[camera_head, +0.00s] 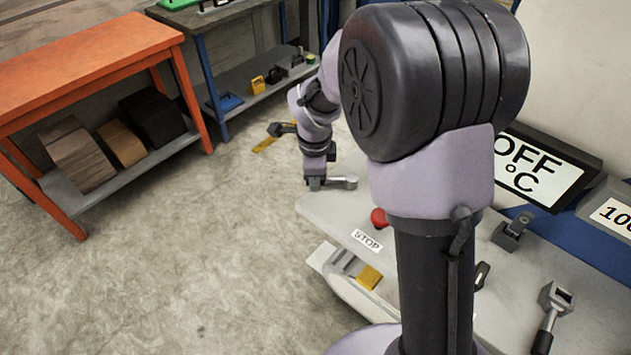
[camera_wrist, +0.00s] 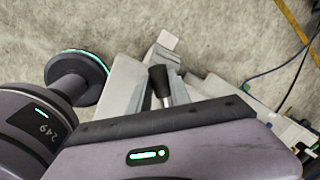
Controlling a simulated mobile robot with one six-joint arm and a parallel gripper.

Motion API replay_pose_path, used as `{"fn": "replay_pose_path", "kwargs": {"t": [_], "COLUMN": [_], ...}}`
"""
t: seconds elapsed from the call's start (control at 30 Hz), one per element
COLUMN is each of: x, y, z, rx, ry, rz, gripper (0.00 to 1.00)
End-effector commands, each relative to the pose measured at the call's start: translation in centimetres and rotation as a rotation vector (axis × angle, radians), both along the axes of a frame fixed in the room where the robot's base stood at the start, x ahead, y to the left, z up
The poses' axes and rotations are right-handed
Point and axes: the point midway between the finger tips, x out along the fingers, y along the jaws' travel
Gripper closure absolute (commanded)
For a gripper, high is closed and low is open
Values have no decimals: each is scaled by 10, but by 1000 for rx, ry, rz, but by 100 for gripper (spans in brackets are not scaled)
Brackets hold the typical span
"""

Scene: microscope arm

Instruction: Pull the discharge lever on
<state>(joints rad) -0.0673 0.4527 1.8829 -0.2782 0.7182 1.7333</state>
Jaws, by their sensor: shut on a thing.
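The discharge lever shows in the wrist view as a black grip (camera_wrist: 158,78) on a bright metal stem, against light grey machine parts. In the head view, my gripper (camera_head: 318,183) is at the far end of the grey bench top, low beside a short grey metal piece (camera_head: 346,182). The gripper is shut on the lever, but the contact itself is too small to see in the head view.
A red stop button (camera_head: 379,217) and a STOP label (camera_head: 366,240) are near the bench edge. A display reading OFF °C (camera_head: 535,167) stands at the right. A tool holder (camera_head: 512,231) and wrench-like tool (camera_head: 552,308) are on the bench.

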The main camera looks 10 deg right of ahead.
Motion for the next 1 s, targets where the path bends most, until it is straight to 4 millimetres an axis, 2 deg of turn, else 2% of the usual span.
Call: {"fn": "replay_pose_path", "kwargs": {"t": [0.63,0.67,0.77,1.0], "x": [5,5,5,4], "y": [-1,-1,-1,-1], "z": [1,1,1,0], "rx": [0,0,1,1], "ry": [-2,-2,-1,0], "rz": [-50,-50,-50,-49], "gripper": [100,74,54,54]}}
